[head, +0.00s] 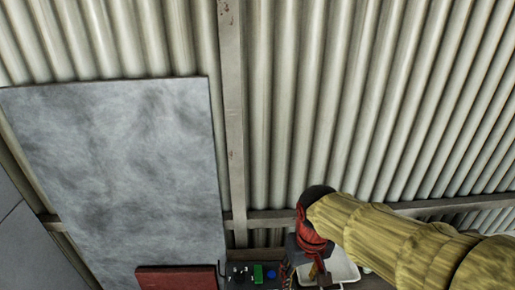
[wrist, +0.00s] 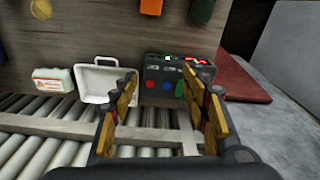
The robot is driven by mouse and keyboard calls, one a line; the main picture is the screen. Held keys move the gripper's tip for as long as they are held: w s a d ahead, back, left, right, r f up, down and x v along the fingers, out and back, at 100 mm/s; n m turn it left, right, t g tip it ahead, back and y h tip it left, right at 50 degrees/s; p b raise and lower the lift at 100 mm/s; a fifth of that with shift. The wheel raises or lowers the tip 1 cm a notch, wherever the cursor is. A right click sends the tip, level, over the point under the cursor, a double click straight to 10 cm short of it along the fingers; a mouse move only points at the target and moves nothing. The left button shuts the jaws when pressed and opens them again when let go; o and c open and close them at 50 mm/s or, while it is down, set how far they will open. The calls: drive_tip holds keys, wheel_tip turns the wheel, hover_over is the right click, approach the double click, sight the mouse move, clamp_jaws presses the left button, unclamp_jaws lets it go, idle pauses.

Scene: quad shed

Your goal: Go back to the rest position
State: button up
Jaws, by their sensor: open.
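My gripper (wrist: 166,110) is open in the wrist view, with its two yellow-padded fingers apart and nothing between them. Beyond the fingers in the wrist view stands a dark control box (wrist: 160,88) with coloured buttons and small green and red lights. The box also shows in part in the head view (head: 243,280).
A white tray (wrist: 92,82) and a white labelled container (wrist: 53,80) stand left of the box. A red slab (wrist: 240,80) lies right. A grey panel (head: 120,170) leans against the corrugated wall (head: 330,90).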

drive_tip(key=s+d+r+m+t+b, duration=0.2)
drive_tip(key=s+d+r+t, duration=0.2)
drive_tip(key=s+d+r, duration=0.3)
drive_tip(key=shift+s+d+m+t, duration=0.3)
drive_tip(key=shift+s+d+t, duration=0.1)
drive_tip(key=shift+s+d, duration=0.35)
